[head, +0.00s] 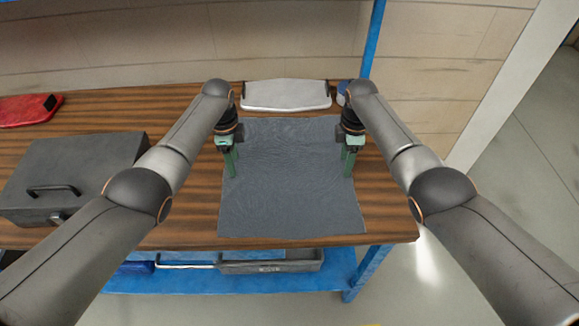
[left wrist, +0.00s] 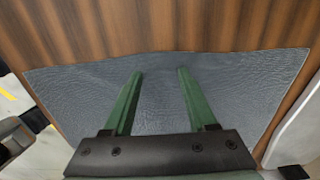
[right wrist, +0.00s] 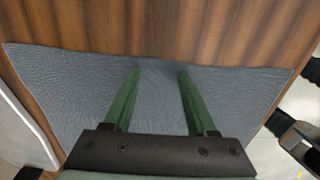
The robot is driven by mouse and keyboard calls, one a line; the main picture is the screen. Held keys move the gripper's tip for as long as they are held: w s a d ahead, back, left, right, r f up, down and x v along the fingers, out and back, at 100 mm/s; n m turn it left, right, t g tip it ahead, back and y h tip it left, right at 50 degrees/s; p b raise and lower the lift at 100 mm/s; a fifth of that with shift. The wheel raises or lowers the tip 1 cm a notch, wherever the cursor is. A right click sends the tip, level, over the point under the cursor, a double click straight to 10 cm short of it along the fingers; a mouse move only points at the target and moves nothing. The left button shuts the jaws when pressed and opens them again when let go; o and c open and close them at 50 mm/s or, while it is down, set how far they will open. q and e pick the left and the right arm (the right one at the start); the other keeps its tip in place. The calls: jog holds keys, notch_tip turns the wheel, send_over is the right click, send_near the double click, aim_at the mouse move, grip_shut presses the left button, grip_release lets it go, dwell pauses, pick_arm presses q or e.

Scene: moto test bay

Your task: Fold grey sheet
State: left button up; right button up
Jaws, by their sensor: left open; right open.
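The grey sheet (head: 288,190) lies flat and spread out on the wooden table, its near edge close to the table's front edge. My left gripper (head: 232,174) is open and empty over the sheet's left edge. In the left wrist view the sheet (left wrist: 160,95) shows below the open left fingers (left wrist: 158,72). My right gripper (head: 347,174) is open and empty over the sheet's right edge. In the right wrist view the sheet (right wrist: 60,85) shows below the open right fingers (right wrist: 160,72). I cannot tell whether the fingertips touch the cloth.
A dark grey toolbox (head: 72,175) stands on the table (head: 180,225) at the left. A red object (head: 30,110) lies at the far left. A silver-white item (head: 286,95) lies behind the sheet. A blue post (head: 374,40) rises at the back right. A tray (head: 270,264) sits on the lower shelf.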

pick_arm(q)
jog(key=shift+f, duration=0.15)
pick_arm(e)
jog(key=shift+f, duration=0.15)
pick_arm(q)
grip_shut()
pick_arm(e)
grip_shut()
dwell(0.3)
jog(key=shift+s, duration=0.1)
dwell(0.7)
